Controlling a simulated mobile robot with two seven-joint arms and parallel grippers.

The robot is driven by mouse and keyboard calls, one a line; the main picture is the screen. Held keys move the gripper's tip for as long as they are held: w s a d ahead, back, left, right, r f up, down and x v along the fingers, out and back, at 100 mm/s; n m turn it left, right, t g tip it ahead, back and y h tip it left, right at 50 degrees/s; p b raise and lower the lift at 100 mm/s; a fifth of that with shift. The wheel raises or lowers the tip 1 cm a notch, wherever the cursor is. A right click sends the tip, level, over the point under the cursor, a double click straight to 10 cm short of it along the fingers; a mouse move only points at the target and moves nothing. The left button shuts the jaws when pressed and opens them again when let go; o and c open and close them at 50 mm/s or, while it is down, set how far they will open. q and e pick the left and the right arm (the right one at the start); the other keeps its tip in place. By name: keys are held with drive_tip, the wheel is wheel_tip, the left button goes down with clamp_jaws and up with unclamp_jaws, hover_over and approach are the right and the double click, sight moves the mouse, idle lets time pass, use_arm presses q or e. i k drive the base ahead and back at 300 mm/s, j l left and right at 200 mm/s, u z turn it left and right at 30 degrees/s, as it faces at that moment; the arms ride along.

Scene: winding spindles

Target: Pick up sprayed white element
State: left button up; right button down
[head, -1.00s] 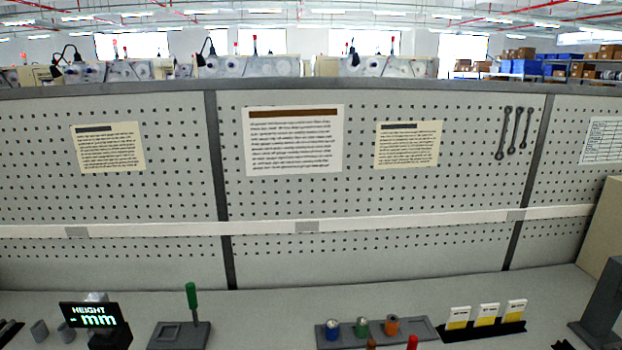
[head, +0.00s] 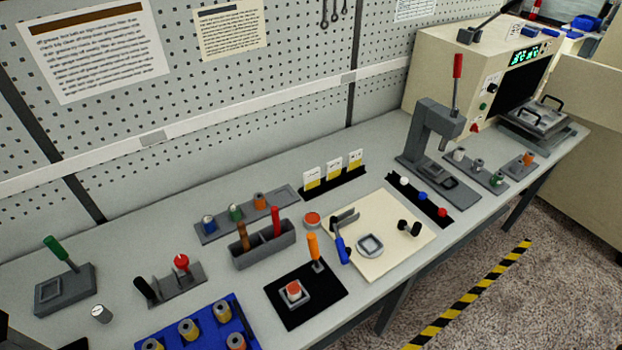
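Which thing is the sprayed white element is not certain. A small whitish-topped cylinder (head: 459,155) stands at the left end of a grey tray at the right of the bench, beside the lever press (head: 434,140). A white ball-shaped piece (head: 404,181) sits on a black strip, in line with a blue one (head: 422,196) and a red one (head: 442,212). A grey cylinder with a pale top (head: 102,313) stands alone at the front left.
A cream oven-like machine (head: 460,75) stands at the far right. A cream board (head: 395,252) with a clamp, a grey bin (head: 262,248) with tool handles and a blue tray (head: 150,328) crowd the bench front. The floor (head: 540,290) shows at right.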

sight(294, 288)
drive_tip(key=i, duration=0.1)
drive_tip(key=l+u, duration=0.2)
drive_tip(key=k+l+u, duration=0.2)
drive_tip(key=k+u, duration=0.1)
drive_tip(key=k+j+u, duration=0.15)
drive_tip(key=u, duration=0.2)
